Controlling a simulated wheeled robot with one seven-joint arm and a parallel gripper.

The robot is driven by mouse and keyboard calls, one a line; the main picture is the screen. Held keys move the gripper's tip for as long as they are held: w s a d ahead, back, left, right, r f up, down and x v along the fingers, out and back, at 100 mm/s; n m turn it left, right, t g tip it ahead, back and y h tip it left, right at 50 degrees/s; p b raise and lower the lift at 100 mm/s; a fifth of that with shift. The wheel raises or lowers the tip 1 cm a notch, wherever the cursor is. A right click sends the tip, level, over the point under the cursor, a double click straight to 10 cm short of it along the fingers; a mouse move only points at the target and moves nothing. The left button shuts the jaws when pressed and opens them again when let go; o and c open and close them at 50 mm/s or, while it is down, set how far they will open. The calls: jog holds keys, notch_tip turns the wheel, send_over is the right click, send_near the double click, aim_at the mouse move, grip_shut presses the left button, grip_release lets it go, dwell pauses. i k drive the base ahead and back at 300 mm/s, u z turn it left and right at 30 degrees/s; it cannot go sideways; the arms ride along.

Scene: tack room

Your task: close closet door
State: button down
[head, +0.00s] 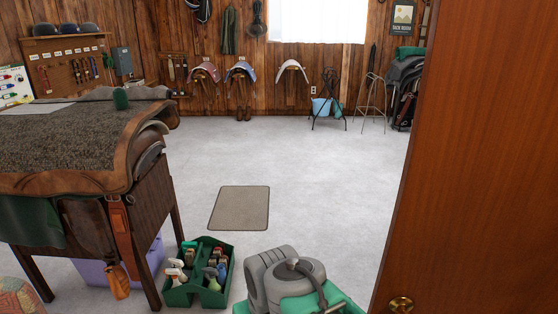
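A reddish-brown wooden door (480,170) fills the right side of the head view, close to me. Its left edge slants down and to the left, and its right side runs out of the picture. A round brass knob (401,304) sits low near that edge, at the bottom of the picture. The door frame and the closet interior are not in view, so I cannot tell how far open the door stands. I cannot make out my gripper in this view, and nothing is seen touching the door or knob.
A rounded grey object with green parts (285,280) is at the bottom centre, left of the door. A green caddy of bottles (170,295) and a saddle-laden wooden table (150,212) stand left. A mat (240,208) lies on open grey floor.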

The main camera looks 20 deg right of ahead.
aim_at(473, 229)
jog(key=i, duration=2.15)
jog(key=z, duration=4.35)
jog(key=k, duration=0.5)
jog(key=u, duration=1.15)
jog(key=i, duration=0.35)
jog(key=u, duration=0.85)
